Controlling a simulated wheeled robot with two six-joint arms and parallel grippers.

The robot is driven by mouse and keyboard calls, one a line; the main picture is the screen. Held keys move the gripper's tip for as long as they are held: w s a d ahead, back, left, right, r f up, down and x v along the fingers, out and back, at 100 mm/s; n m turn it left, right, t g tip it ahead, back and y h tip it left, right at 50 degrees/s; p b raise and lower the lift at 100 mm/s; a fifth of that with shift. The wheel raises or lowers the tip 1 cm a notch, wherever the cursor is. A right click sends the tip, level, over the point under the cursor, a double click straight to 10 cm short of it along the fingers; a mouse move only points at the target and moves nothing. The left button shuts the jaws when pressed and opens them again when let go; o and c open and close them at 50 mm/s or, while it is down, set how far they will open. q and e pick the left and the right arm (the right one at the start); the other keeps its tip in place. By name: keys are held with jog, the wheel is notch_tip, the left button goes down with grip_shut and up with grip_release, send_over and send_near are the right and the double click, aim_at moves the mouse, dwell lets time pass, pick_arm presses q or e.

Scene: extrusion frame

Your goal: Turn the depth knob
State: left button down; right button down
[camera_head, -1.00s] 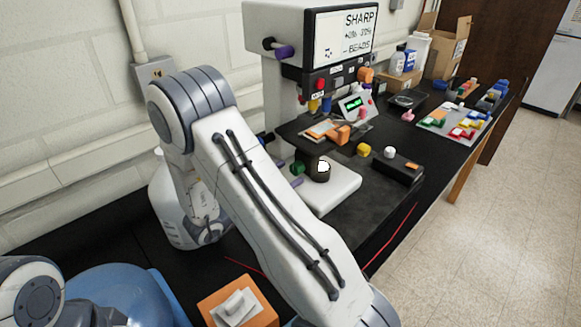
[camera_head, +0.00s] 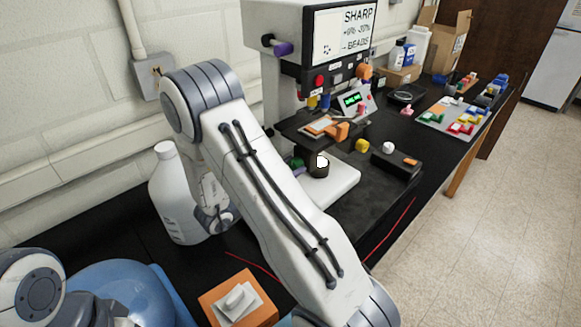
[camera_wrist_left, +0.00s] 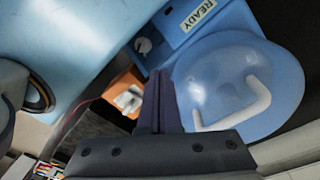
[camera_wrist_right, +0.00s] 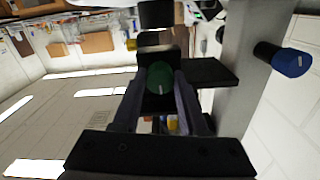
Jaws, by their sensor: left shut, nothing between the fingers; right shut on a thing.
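A green round knob (camera_wrist_right: 160,80) with a pale pointer line sits between the fingers of my right gripper (camera_wrist_right: 160,87) in the right wrist view. The fingers are shut on its sides; I cannot read a label for it. In the head view a bit of the green knob (camera_head: 298,162) shows under the machine's stage (camera_head: 293,129), and my right arm hides the gripper's tips. My left gripper (camera_wrist_left: 158,76) is shut and empty in the left wrist view, above a blue dome (camera_wrist_left: 222,78) with a white handle.
A white jug (camera_head: 172,190) stands beside my right arm. An orange block (camera_head: 225,290) with a white switch lies in front. A black control box (camera_head: 394,168) stands right.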

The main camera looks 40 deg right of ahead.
jog(key=n+p, duration=0.2)
jog(key=n, duration=0.1)
jog(key=shift+r, duration=0.15)
jog(key=shift+n+p, duration=1.3)
jog(key=shift+n, duration=0.7)
jog(key=shift+c, duration=2.2)
grip_release()
jog(key=shift+a, duration=0.1)
